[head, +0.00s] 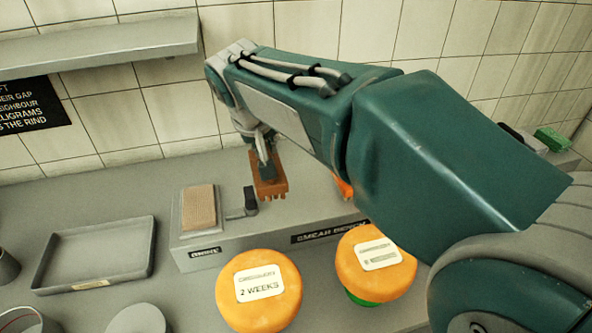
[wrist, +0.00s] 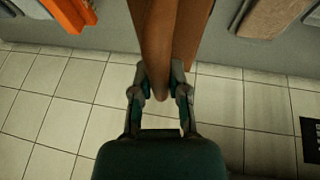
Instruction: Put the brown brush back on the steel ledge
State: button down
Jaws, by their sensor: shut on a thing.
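My gripper (head: 264,152) is shut on the brown brush (head: 270,187), which hangs with its bristle end down at the smear bench (head: 310,215). I cannot tell whether the bristles touch the bench top. In the wrist view the fingers (wrist: 161,88) close around the brush's rounded handle (wrist: 160,50). A bare grey steel ledge (head: 100,45) runs along the tiled wall at the upper left, away from my gripper.
A tan pad (head: 198,207) and a small dark block (head: 243,205) are on the bench left of the brush. Two orange cheese wheels (head: 258,310) (head: 375,285) stand in front. A grey tray (head: 98,255) lies left. A green block (head: 551,139) sits far right.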

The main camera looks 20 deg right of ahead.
jog(key=shift+w+d+f, duration=0.95)
jog(key=shift+d+f, duration=0.4)
jog(key=shift+f, duration=0.5)
jog(key=shift+w+d+f, duration=1)
jog(key=shift+d+f, duration=0.3)
jog(key=shift+f, duration=0.5)
jog(key=shift+w+d+f, duration=0.95)
jog(key=shift+d+f, duration=0.4)
jog(key=shift+f, duration=0.5)
jog(key=shift+f, duration=0.1)
jog(key=c, duration=0.6)
grip_release()
jog(key=shift+c, duration=0.2)
